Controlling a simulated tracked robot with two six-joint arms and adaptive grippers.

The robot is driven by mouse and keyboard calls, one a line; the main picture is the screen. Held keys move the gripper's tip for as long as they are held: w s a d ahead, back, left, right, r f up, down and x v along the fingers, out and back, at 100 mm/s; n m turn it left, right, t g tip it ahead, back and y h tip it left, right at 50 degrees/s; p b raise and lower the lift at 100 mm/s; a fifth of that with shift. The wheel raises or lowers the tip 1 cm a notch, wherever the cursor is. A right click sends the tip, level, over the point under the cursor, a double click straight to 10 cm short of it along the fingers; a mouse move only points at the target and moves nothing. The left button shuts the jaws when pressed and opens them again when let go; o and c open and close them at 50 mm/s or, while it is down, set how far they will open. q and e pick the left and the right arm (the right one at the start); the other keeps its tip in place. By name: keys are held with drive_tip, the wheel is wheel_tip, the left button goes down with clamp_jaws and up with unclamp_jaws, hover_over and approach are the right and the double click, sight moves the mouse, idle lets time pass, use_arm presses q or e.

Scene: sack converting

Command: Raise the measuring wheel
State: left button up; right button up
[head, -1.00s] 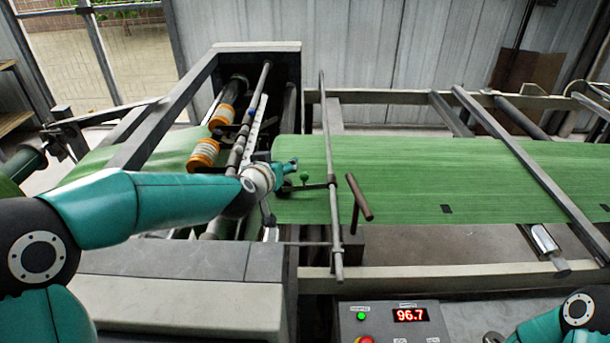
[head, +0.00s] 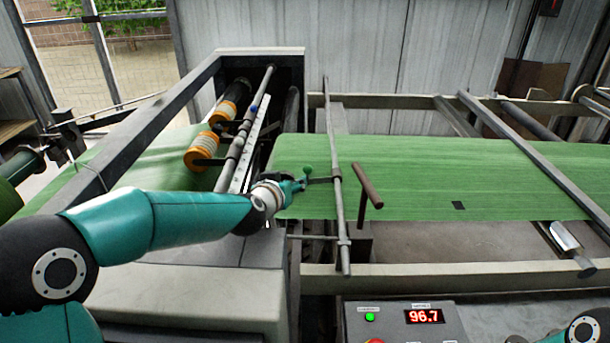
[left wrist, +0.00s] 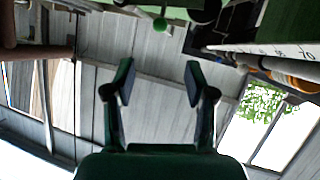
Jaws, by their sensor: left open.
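A short dark lever (head: 321,181) juts left from an upright bar over the green web. It carries a small green ball knob (head: 307,170). I take this lever to be the measuring wheel's arm; the wheel itself is not clearly visible in the head view. My left gripper (head: 300,184) is open and empty, just below and left of the knob, in front of the web's left end. In the left wrist view, the open fingers (left wrist: 160,82) have nothing between them. The green knob (left wrist: 160,25) shows beyond them at the top, under a dark arm. My right gripper is out of view.
The upright bar (head: 337,190) and a brown T-handle (head: 367,184) stand right of the left gripper. Orange-banded rollers (head: 203,150) and a long ruled bar (head: 252,140) lie left. The green web (head: 430,175) runs right. A control box (head: 400,322) reads 96.7.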

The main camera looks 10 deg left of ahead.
sight(306, 170)
use_arm(q)
drive_tip(key=p+x, duration=0.4)
drive_tip(key=x, duration=1)
drive_tip(key=shift+w, duration=0.25)
drive_tip(key=shift+p+x, duration=0.35)
drive_tip(key=shift+x, duration=0.4)
drive_tip(key=shift+a+f, duration=0.1)
drive_tip(key=shift+f, duration=0.05)
drive_tip(key=shift+c, duration=0.3)
clamp_jaws()
